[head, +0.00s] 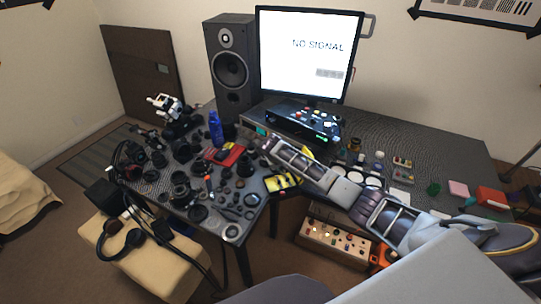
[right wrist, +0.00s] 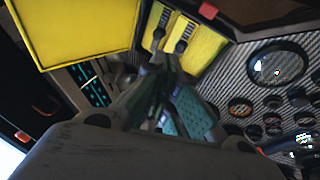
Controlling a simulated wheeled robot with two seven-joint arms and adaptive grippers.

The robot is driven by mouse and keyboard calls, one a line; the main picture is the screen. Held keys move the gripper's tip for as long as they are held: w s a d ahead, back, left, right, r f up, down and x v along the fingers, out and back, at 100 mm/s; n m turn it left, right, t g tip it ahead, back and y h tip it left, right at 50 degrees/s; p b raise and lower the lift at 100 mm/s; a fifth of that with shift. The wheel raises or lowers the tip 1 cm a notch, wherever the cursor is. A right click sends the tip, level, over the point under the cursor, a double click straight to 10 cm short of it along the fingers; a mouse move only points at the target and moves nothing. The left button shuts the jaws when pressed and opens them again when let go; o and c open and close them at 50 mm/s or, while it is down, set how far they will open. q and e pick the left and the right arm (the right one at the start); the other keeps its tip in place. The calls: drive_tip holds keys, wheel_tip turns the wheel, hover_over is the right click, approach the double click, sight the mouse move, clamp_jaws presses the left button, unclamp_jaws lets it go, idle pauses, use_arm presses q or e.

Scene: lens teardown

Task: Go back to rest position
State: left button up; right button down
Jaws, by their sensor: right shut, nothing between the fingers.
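My right arm reaches in from the lower right of the head view across the desk. Its gripper (head: 267,146) is over the desk's inner corner, near a red item and the black lens parts. In the right wrist view the gripper (right wrist: 160,68) is shut and empty, its fingers together. A yellow tool case (head: 283,184) lies below the forearm in the head view. In the right wrist view, yellow tool holders (right wrist: 190,45) show just beyond the fingertips; I cannot tell whether they touch. My left gripper is not in view.
The dark desk (head: 430,150) is L-shaped. Its left wing is crowded with lens parts and a blue bottle (head: 216,130). A speaker (head: 231,68) and a monitor (head: 308,52) stand at the back. A control box (head: 335,243) is below the forearm. The desk's back right is clear.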

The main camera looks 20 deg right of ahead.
drive_tip(key=shift+a, duration=0.1)
drive_tip(key=s+a+f+n+y, duration=0.2)
drive_tip(key=s+a+f+y, duration=0.1)
drive_tip(key=s+a, duration=1.3)
drive_tip(key=s+d+r, duration=0.2)
drive_tip(key=s+r, duration=0.2)
drive_tip(key=s, duration=0.3)
drive_tip(key=s+d+r+y, duration=0.1)
drive_tip(key=s+r, duration=0.2)
drive_tip(key=s, duration=0.4)
drive_tip(key=s+d+r, duration=0.2)
drive_tip(key=s+r, duration=0.2)
drive_tip(key=s, duration=0.3)
wheel_tip(320, 180, down, 35)
drive_tip(key=s+b, duration=0.2)
drive_tip(key=s+d+f+g+b, duration=0.1)
drive_tip(key=s+f, duration=1)
drive_tip(key=s+d+f+g+b, duration=0.1)
drive_tip(key=s+d+f, duration=0.1)
drive_tip(key=s+f, duration=0.9)
drive_tip(key=shift+s+d+f, duration=0.2)
drive_tip(key=shift+d, duration=0.1)
